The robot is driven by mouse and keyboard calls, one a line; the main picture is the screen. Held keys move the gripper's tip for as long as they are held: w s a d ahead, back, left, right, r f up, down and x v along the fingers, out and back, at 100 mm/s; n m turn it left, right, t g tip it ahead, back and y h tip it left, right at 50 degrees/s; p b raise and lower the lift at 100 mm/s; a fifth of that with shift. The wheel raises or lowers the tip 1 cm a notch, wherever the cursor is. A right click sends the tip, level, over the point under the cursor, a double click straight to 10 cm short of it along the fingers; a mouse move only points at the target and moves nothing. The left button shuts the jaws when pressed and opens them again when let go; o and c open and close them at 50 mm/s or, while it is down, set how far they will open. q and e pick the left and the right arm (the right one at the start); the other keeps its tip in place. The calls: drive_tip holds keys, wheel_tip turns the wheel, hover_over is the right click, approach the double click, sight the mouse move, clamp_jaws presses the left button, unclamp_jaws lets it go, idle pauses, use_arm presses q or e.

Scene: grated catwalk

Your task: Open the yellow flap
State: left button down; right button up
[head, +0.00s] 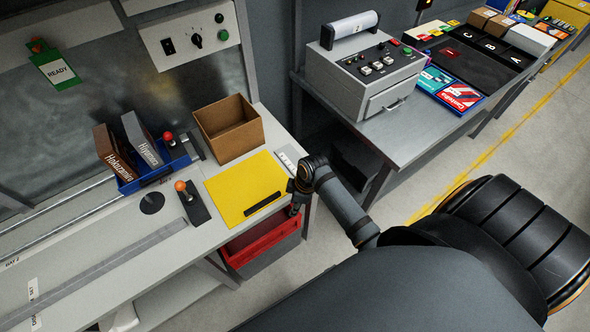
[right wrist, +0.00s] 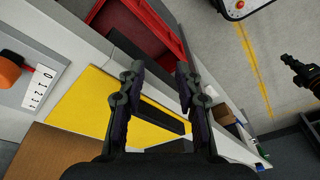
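The yellow flap (head: 240,180) lies flat in the bench top, with a black strip handle (head: 262,203) along its front edge. It also shows in the right wrist view (right wrist: 85,108), where its black strip (right wrist: 165,119) passes between my fingers. My right gripper (head: 296,196) is at the flap's right front corner, close to the strip. In the right wrist view the two fingers (right wrist: 160,75) are spread apart with nothing clamped between them. Whether a finger touches the strip cannot be told. My left gripper is not in view.
A red bin (head: 262,243) sits below the bench front. A cardboard box (head: 229,128) stands open behind the flap. An orange-knobbed lever (head: 190,197) and a blue tray (head: 150,175) with boxes are to the left. A grey machine (head: 362,75) stands on another table at right.

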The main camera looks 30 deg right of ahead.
drive_tip(key=s+d+f+m+h, duration=0.1)
drive_tip(key=s+d+f+m, duration=0.1)
drive_tip(key=s+f, duration=0.35)
drive_tip(key=s+d+f+m+b, duration=0.1)
drive_tip(key=s+f+m, duration=0.1)
drive_tip(key=f, duration=0.7)
drive_tip(key=s+d+f+m+h, duration=0.1)
drive_tip(key=s+d+f+m, duration=0.15)
drive_tip(key=f, duration=0.45)
drive_tip(key=s+f+m, duration=0.1)
drive_tip(key=s+f, duration=0.2)
drive_tip(key=s, duration=0.3)
drive_tip(key=s+d+f+m, duration=0.1)
drive_tip(key=s+f, duration=0.3)
drive_tip(key=s, duration=0.3)
drive_tip(key=s+f+m+h+b, duration=0.1)
drive_tip(key=s+f, duration=0.2)
drive_tip(key=s, duration=0.4)
drive_tip(key=shift+s+d+f, duration=0.15)
drive_tip(key=shift+d+f, duration=0.05)
drive_tip(key=shift+f, duration=0.2)
drive_tip(key=shift+m, duration=0.25)
